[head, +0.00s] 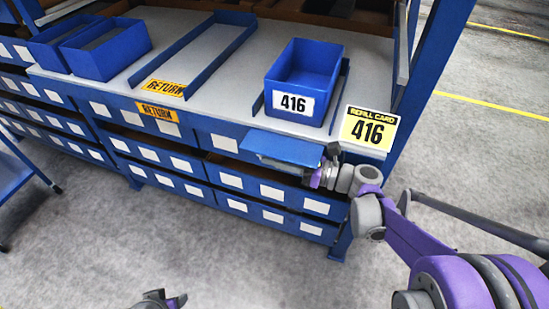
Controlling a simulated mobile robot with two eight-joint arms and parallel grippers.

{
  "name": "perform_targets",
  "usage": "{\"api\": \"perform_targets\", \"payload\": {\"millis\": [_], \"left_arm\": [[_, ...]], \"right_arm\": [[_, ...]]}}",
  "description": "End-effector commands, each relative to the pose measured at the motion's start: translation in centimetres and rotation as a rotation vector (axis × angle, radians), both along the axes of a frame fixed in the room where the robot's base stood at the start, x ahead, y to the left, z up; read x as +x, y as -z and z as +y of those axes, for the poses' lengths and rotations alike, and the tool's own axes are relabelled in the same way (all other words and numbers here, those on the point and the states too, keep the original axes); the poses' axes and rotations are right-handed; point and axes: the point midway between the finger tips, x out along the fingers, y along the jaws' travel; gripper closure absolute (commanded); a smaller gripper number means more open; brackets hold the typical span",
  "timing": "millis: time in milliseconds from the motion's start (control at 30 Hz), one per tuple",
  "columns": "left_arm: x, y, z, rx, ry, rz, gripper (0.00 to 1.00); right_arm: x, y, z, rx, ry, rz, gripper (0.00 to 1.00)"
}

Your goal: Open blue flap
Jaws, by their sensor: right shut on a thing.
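The blue flap (283,147) is on the front of the shelf unit, just below the worktop edge. It sticks out from the front and is tilted up, with a dark gap (232,166) below its left side. My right gripper (322,168) is at the flap's right end, shut on it; the fingers are small and partly hidden. My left gripper (160,300) shows only in part at the bottom edge, away from the flap, and its opening is unclear.
A blue bin (304,75) labelled 416 stands on the worktop, beside a yellow refill card (369,128). A RETURN lane (190,57) and more blue bins (106,50) are to the left. Labelled compartment fronts (270,190) lie below. The floor in front is clear.

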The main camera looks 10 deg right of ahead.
Motion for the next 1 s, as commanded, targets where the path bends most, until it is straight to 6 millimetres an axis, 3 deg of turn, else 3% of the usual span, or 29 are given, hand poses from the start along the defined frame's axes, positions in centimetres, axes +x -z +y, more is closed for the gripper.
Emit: {"api": "perform_targets", "payload": {"millis": [733,1000], "left_arm": [[0.0,0.0,0.0,0.000,0.000,0.000,0.50],[0.0,-1.0,0.0,0.000,0.000,-0.003,0.50]], "right_arm": [[0.0,0.0,0.0,0.000,0.000,0.002,1.00],[-0.6,-1.0,0.4,0.097,0.000,0.143,1.00]]}}
